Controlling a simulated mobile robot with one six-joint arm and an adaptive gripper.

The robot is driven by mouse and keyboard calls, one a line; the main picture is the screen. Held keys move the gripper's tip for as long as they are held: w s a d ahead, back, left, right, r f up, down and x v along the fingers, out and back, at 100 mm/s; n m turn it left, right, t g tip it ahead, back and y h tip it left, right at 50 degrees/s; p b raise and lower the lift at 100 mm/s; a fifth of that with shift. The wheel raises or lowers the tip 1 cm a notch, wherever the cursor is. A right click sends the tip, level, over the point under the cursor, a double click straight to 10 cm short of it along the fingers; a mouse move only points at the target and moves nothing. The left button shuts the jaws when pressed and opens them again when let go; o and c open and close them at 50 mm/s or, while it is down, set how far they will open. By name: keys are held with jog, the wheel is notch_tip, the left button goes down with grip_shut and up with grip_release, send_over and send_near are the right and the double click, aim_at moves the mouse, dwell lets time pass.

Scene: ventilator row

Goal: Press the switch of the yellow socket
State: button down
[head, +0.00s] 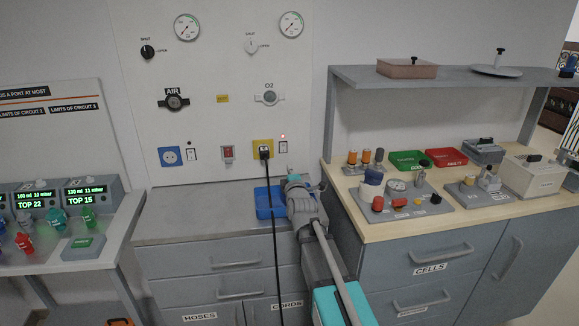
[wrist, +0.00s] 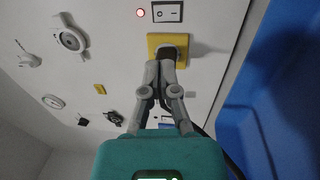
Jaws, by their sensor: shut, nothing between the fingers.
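The yellow socket (head: 256,142) is on the wall panel, with a black plug (head: 264,152) in it and a cord hanging down. A white rocker switch (head: 283,147) sits just right of it, under a lit red lamp (head: 283,136). My gripper (head: 291,173) is below the switch, in front of the wall. In the wrist view my gripper (wrist: 160,66) is shut and empty, its tips overlapping the lower part of the yellow socket (wrist: 155,40) and partly hiding the plug. The switch (wrist: 167,12) shows beyond the socket, clear of the fingers. Contact with the plug cannot be told.
A blue tray (head: 262,204) is on the grey counter (head: 190,215) beneath, with the cord running past it. A blue socket (head: 169,157), another white switch (head: 191,154) and a red switch (head: 228,152) are farther left. A shelf unit (head: 345,75) stands right.

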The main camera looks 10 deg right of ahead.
jog(key=w, duration=0.4)
jog(key=w+r+p, duration=0.1)
jog(key=w, duration=0.8)
jog(key=shift+r+p, duration=0.3)
jog(key=shift+w+r, duration=0.1)
jog(key=shift+w, duration=0.1)
jog(key=shift+s, duration=0.1)
jog(key=shift+s, duration=0.8)
jog(key=p, duration=0.2)
send_near(283, 145)
jog(key=s+r, duration=0.2)
jog(key=s, duration=0.4)
jog(key=shift+r, duration=0.35)
